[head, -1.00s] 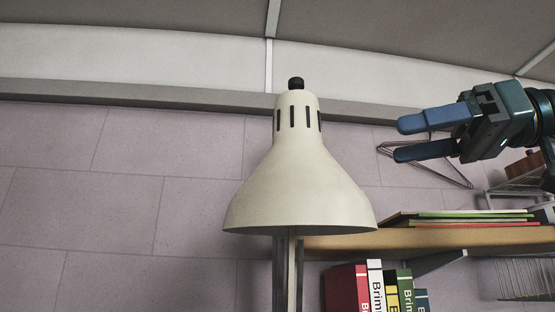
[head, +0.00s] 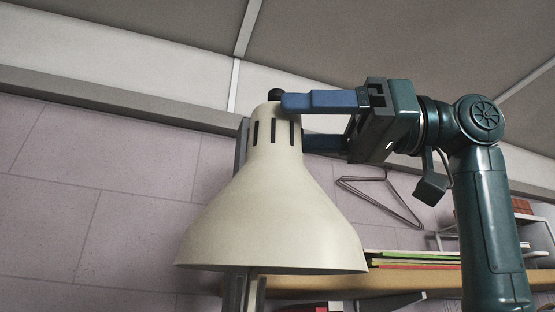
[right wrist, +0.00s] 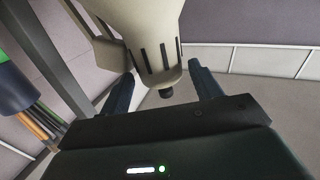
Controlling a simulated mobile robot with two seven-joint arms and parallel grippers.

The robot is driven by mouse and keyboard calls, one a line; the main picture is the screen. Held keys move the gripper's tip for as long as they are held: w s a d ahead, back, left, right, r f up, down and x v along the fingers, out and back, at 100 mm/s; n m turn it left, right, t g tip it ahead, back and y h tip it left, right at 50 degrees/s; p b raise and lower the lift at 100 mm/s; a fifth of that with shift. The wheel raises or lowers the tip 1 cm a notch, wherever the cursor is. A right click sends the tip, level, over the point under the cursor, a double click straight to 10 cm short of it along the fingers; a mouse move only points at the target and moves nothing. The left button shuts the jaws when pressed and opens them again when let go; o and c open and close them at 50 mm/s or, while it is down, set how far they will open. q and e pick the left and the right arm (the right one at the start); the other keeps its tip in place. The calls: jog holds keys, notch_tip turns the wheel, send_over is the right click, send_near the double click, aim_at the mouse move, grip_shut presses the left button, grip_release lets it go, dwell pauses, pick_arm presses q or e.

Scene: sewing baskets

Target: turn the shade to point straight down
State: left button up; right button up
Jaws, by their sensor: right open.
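The cream lamp shade (head: 275,215) hangs in the middle of the head view with its wide mouth facing down and its slotted neck and black knob on top. It looks close to upright. My right gripper (head: 292,122) is at the neck from the right, its blue fingers apart. The grey lamp arm (head: 243,290) shows below and behind the shade. My left gripper is not in view.
A wooden shelf (head: 400,279) with a stack of thin folders (head: 410,258) is to the right behind the shade. A wire hanger (head: 385,197) hangs on the tiled wall. The space left of the shade is clear.

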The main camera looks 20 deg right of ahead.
aim_at(278, 126)
jog(key=shift+x, duration=1.2)
jog(key=shift+w+a, duration=0.15)
jog(key=shift+a, duration=0.25)
